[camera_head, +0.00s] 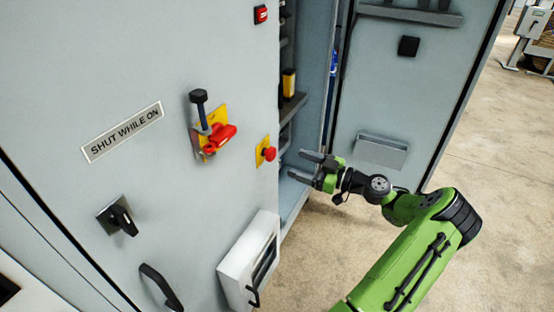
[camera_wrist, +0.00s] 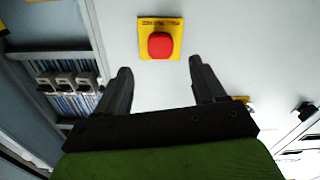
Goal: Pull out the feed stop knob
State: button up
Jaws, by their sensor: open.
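The knob is a red button (camera_head: 269,154) on a small yellow plate, on the grey cabinet front near its right edge. In the wrist view the red knob (camera_wrist: 160,45) sits on its yellow plate (camera_wrist: 146,24), ahead of and between the fingertips. The lettering on the plate is too small to read. My gripper (camera_head: 301,166) is open and empty, to the right of the knob in the head view and apart from it. In the wrist view both fingers (camera_wrist: 158,78) are spread and nothing is between them.
A red handle (camera_head: 220,136) with a black-topped lever on a yellow plate juts out left of the knob. A white box (camera_head: 236,268) sticks out below. The cabinet door (camera_head: 405,100) stands open at right, showing shelves (camera_head: 293,107). Floor is clear in front.

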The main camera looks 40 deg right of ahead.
aim_at(274, 155)
jog(key=x, duration=0.7)
jog(key=shift+w+a+b, duration=0.1)
jog(key=shift+w+b, duration=0.25)
jog(key=shift+b, duration=0.05)
